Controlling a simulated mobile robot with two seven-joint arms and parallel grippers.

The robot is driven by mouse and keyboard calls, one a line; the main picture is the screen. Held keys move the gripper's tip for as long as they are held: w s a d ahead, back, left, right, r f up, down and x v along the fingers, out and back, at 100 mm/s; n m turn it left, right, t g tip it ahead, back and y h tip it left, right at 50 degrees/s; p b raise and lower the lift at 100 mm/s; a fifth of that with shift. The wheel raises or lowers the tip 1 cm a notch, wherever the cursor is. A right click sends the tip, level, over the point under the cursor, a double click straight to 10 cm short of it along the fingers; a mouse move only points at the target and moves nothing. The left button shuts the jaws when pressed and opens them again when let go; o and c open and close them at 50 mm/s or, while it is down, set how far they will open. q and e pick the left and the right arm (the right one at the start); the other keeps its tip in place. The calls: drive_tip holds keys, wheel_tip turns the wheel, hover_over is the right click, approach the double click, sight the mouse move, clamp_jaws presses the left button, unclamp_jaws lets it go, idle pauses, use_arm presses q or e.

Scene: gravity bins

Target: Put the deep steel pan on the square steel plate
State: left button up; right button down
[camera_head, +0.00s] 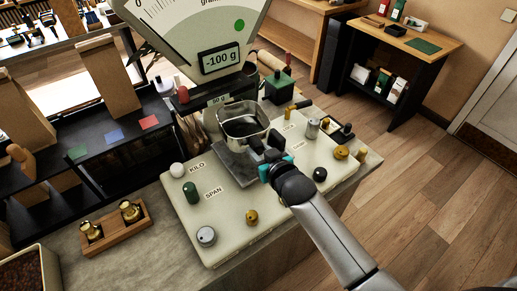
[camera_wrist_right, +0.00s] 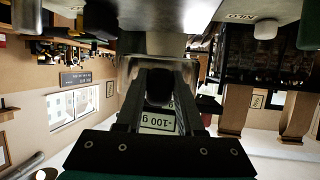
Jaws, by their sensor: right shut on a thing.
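The deep steel pan (camera_head: 230,128) is a shiny, open vessel in the middle of the head view, roughly upright, with a dark inside. My right gripper (camera_head: 268,156) is shut on its near right side. The square steel plate (camera_head: 234,171) lies on the cream scale top, directly below the pan and partly hidden by it and the gripper. I cannot tell whether the pan touches the plate. In the right wrist view the dark fingers (camera_wrist_right: 160,98) point at the pan's metal wall (camera_wrist_right: 187,68). My left gripper does not show.
The cream scale top (camera_head: 223,225) carries several knobs, including a green knob (camera_head: 191,192) and a brass knob (camera_head: 251,216). A dial reading "-100 g" (camera_head: 220,60) stands behind the pan. A wooden tray (camera_head: 115,228) with brass weights sits on the left counter.

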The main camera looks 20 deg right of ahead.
wheel_tip(320, 180, down, 4)
drive_tip(key=b, duration=0.2)
drive_tip(key=shift+w+f+b, duration=0.1)
drive_tip(key=shift+f+b, duration=0.15)
drive_tip(key=shift+b, duration=0.15)
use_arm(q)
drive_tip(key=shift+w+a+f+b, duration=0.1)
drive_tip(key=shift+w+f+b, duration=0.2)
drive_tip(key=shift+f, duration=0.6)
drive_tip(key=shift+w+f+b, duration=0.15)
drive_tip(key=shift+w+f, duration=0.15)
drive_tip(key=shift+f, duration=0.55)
use_arm(e)
drive_tip(key=shift+f, duration=0.75)
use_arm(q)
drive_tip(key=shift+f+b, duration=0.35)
use_arm(e)
drive_tip(key=shift+f, duration=0.45)
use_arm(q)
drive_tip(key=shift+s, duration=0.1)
use_arm(e)
drive_tip(key=shift+c, duration=2.2)
unclamp_jaws()
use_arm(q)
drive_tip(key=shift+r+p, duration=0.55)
use_arm(e)
drive_tip(key=v, duration=1.5)
